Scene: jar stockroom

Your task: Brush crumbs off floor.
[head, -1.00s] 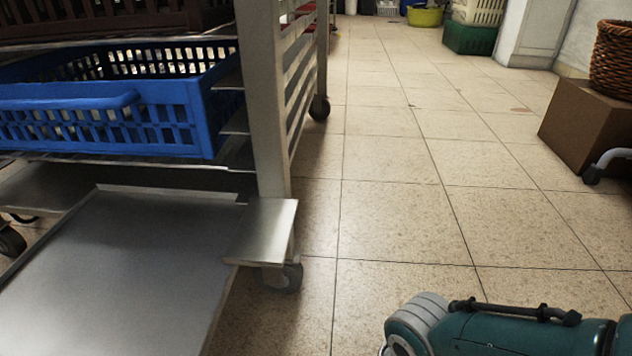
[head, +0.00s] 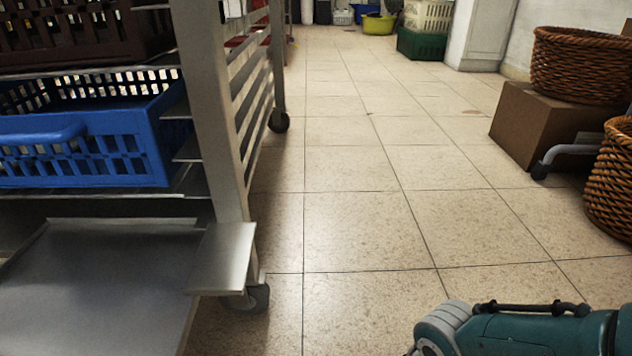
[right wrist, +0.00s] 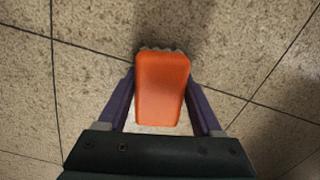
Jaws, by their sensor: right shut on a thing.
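My right gripper (right wrist: 162,82) is shut on an orange brush (right wrist: 162,92) in the right wrist view. Pale bristle tips show at the brush's far edge, above the speckled tile floor (right wrist: 90,70). I cannot tell whether the bristles touch the floor. In the head view my teal right arm enters at the bottom right, with its gripper out of frame. The floor (head: 350,225) has a small brownish patch (head: 471,112) farther off; I cannot tell whether it is crumbs or a stain. No clear crumbs show. My left gripper is not in view.
A metal rack on wheels (head: 212,130) with a blue crate (head: 85,165) stands at the left. A cardboard box (head: 535,122), a wicker basket on it (head: 575,65) and another basket (head: 612,190) stand at the right. The tiled aisle between is open.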

